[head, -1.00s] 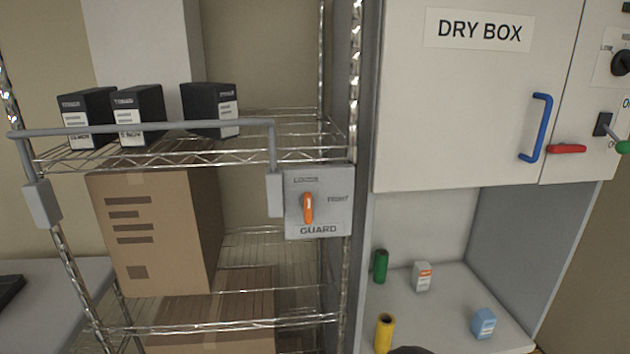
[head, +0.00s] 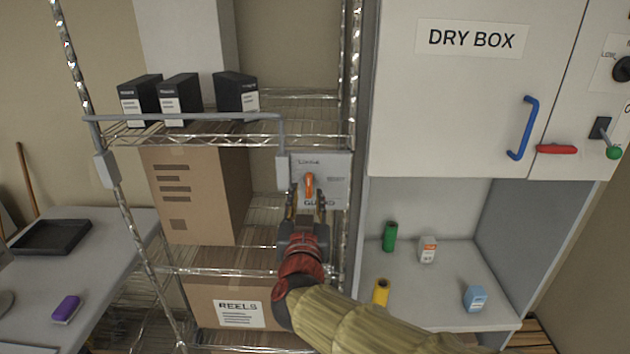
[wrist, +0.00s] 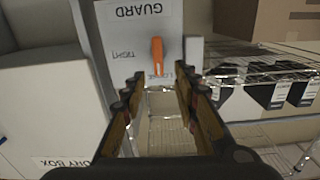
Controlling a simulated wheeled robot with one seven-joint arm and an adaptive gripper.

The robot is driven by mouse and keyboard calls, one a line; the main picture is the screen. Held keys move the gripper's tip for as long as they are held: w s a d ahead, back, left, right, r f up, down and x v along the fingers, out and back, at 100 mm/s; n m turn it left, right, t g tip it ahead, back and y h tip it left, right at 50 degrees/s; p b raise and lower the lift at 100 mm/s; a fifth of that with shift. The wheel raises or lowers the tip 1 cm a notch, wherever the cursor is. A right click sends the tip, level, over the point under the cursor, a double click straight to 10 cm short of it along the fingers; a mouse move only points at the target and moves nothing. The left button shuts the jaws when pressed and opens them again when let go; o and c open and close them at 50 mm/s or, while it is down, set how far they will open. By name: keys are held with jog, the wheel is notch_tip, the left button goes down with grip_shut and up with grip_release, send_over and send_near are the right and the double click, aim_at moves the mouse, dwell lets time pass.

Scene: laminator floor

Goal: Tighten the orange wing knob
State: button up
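The orange wing knob (head: 309,185) stands upright on the grey guard plate (head: 336,168), which is fixed to the wire rack's right post. My gripper (head: 306,200) is just below and in front of the knob in the head view. In the wrist view my gripper (wrist: 156,82) has its two fingers spread with nothing between them. The knob is just beyond the fingertips; contact is not visible.
A grey guard bar (head: 185,117) runs across the shelf in front of several black boxes (head: 180,98). A cardboard box (head: 190,195) stands below. At right is the dry box (head: 450,90) with a blue handle (head: 524,128) and an open bay with small containers.

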aim_at(308, 182)
jog(key=shift+w+d+r, duration=0.15)
jog(key=shift+w, duration=0.4)
jog(key=w, duration=0.7)
jog(key=shift+s, duration=0.1)
jog(key=shift+c, duration=1.2)
grip_shut()
